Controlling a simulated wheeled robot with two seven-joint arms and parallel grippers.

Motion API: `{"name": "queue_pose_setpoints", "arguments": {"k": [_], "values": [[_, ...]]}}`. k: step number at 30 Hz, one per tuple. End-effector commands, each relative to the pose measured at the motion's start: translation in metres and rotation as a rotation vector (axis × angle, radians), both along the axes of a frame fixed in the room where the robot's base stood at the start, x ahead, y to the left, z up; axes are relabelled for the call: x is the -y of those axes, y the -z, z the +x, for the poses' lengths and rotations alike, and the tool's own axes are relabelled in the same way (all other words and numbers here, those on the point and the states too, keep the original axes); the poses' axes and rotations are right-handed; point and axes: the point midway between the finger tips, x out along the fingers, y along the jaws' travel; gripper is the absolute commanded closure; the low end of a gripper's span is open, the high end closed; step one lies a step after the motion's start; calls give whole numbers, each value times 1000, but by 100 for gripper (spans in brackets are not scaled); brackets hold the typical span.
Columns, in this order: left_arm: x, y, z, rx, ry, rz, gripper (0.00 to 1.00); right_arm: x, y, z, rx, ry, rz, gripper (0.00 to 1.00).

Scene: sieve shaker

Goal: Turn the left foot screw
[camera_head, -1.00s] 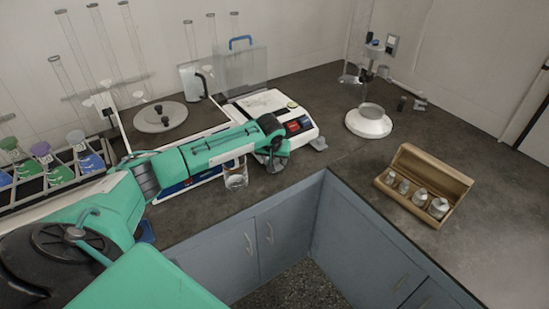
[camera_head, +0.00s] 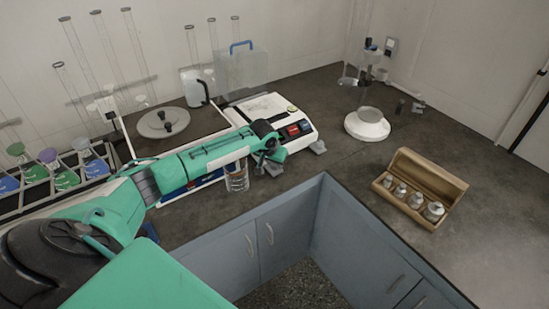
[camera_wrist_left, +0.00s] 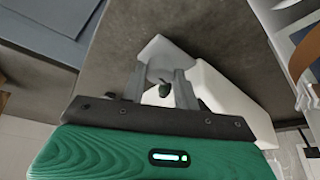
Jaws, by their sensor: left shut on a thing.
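A white instrument (camera_head: 265,104) with red and blue buttons on its front stands on the dark bench, with grey feet at its front corners. The left foot screw (camera_head: 276,170) is at its near front corner, partly hidden by my left gripper (camera_head: 268,157). The right foot (camera_head: 318,147) shows clear of the arm. In the left wrist view, the gripper's fingers (camera_wrist_left: 160,88) are shut on the foot screw, beside the white housing (camera_wrist_left: 225,95). The fingers hide part of the screw. My right gripper is not in view.
A glass beaker (camera_head: 237,177) stands close beside my left forearm. A wooden box of metal weights (camera_head: 452,184) lies to the right. A flask rack (camera_head: 40,190) is at the left. The bench's inner corner edge (camera_head: 324,174) is near the gripper.

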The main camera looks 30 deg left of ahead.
Motion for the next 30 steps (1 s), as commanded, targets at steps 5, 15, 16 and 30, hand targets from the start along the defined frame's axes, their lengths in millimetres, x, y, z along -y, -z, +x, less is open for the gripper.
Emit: {"name": "queue_pose_setpoints", "arguments": {"k": [5, 15, 16, 30], "values": [[-1, -1, 1, 3, 59, 0, 92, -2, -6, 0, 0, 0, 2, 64], [-1, -1, 1, 4, 66, 1, 68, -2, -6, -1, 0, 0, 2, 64], [-1, -1, 1, 4, 65, 0, 62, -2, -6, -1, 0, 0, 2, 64], [0, 1, 0, 2, 48, 0, 48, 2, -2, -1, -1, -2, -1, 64]]}}
